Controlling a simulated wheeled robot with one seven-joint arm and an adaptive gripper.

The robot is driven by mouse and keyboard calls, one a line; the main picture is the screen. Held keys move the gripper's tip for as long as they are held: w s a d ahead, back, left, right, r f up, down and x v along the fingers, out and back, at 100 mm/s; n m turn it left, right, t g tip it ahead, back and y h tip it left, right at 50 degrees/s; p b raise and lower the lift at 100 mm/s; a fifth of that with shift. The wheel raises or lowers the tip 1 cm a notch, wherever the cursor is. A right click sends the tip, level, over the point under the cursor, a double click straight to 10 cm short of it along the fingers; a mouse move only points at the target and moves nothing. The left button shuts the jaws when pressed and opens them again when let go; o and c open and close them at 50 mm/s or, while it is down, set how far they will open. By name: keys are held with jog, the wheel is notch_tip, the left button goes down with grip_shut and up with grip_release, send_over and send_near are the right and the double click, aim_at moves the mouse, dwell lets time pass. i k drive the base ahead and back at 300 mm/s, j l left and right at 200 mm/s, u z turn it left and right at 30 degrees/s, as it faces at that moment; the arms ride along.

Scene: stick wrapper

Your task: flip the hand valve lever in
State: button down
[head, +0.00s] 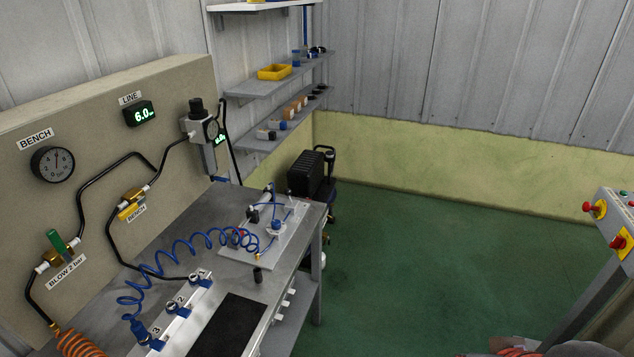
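Several valves are in the head view, and I cannot tell which one is the task's hand valve. A brass valve with a green lever (56,240) is on the panel above the "BLOW 2 bar" label; its lever stands up across the pipe. A light plate (238,251) on the bench carries small fittings with blue tubing, and a small black part (252,214) stands there. Its details are too small to tell. My gripper is not in view.
The grey bench (213,207) holds a coiled blue hose (178,248), a numbered port block (180,318) and a black mat (228,327). Shelves (262,82) hang behind. A control stand (612,232) is at right. The green floor between is clear.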

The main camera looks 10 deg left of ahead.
aim_at(287, 192)
jog(key=i+j, duration=0.25)
jog(key=i, duration=0.2)
jog(key=i+j+z, duration=0.15)
jog(key=i, duration=0.35)
jog(key=j, duration=0.3)
jog(key=i+j, duration=0.15)
jog(key=j, duration=0.15)
